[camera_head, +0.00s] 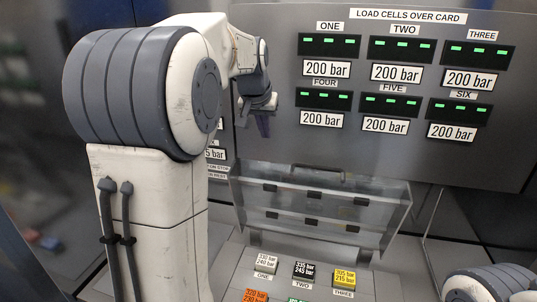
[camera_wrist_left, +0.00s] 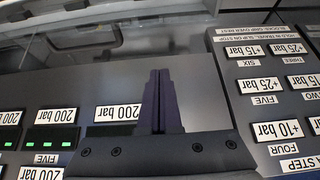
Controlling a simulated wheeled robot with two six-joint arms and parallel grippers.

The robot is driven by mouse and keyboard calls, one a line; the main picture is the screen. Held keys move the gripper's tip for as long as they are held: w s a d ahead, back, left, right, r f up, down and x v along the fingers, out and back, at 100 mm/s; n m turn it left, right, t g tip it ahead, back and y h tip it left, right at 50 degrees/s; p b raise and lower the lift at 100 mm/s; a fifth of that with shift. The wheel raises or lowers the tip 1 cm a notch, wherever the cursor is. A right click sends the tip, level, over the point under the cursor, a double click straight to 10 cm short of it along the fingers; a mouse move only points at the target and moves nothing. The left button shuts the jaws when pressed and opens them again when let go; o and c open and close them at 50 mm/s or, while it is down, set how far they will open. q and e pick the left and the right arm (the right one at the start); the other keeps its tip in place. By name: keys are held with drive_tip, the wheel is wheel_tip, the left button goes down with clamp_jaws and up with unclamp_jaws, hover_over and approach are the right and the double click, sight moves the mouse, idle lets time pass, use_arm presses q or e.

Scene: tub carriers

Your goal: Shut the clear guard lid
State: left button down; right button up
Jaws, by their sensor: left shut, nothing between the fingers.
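The clear guard lid (camera_head: 318,208) stands raised and tilted behind the block of labelled keys in the head view. It has a dark handle (camera_head: 320,169) along its top edge and several small dark clips. My left gripper (camera_head: 263,124) is in front of the grey panel, left of display FOUR, above the lid and apart from it. Its fingers are shut and empty, as the left wrist view (camera_wrist_left: 160,100) shows. Clear edges at the top left of that view look like part of the lid (camera_wrist_left: 95,40). My right gripper is out of frame.
The panel (camera_head: 260,60) carries several lit displays with 200 bar labels. Below the lid are keys such as the white (camera_head: 267,262), black (camera_head: 306,270) and yellow (camera_head: 344,278) ones.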

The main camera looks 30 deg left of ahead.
use_arm(q)
drive_tip(key=f+p, duration=0.1)
drive_tip(key=f, duration=0.1)
drive_tip(key=w+f+p, duration=0.1)
drive_tip(key=f, duration=0.2)
drive_tip(key=f+p, duration=0.1)
drive_tip(key=f, duration=0.1)
drive_tip(key=shift+w+a+f, duration=0.15)
drive_tip(key=shift+w, duration=0.15)
drive_tip(key=shift+s+d+f+p, duration=0.2)
drive_tip(key=shift+s+f+p, duration=0.15)
drive_tip(key=shift+s, duration=0.3)
